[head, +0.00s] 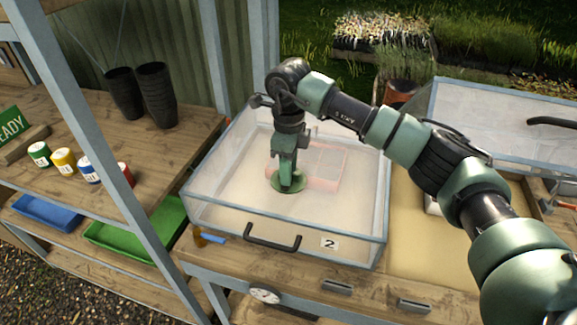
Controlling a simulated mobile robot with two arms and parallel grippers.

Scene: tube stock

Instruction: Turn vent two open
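The cold frame with the label 2 (329,244) has a clear, closed lid with a dark handle (272,243) at its front. A round green vent disc (299,183) lies on this lid, near its middle. My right gripper (287,182) points straight down at the disc, with its fingertips at the disc's middle. The fingers cover the middle of the vent, so I cannot tell whether they grip anything there or how far the vent is turned. My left gripper is not in view.
A second clear lid (490,115) stands raised at the right, with a sandy bed below it. A pinkish tray (330,160) shows through lid 2. Shelves at the left hold black pots (157,95), small labelled tins (64,161) and a green tray (130,240).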

